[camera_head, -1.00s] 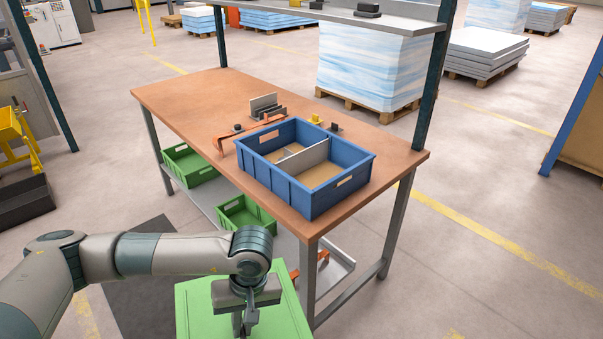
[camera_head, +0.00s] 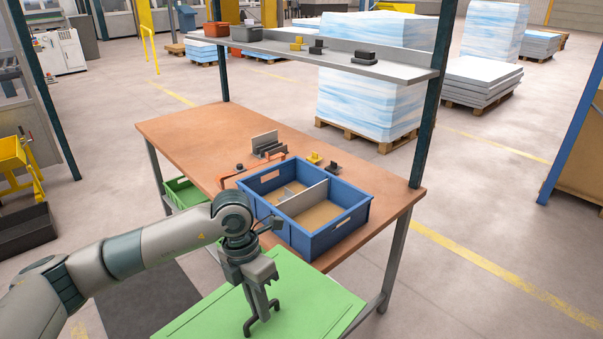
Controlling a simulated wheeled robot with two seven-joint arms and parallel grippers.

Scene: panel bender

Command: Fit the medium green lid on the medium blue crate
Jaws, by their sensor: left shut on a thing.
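The blue crate (camera_head: 317,240) stands open on the brown workbench, with a grey divider (camera_head: 303,200) across its inside. The flat green lid (camera_head: 325,300) is in front of the bench, nearer to me than the crate and apart from it. It hides part of the bench front and runs out of the bottom of the picture. My left gripper (camera_head: 261,314) points down over the lid and is shut on it; the exact grip is hard to see. My right gripper is not in view.
The workbench (camera_head: 185,130) also bears an orange-red bracket part (camera_head: 238,178), grey plates (camera_head: 267,143) and small yellow and black pieces behind the crate. A shelf (camera_head: 330,58) on posts spans above the bench. A green crate (camera_head: 182,192) sits below.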

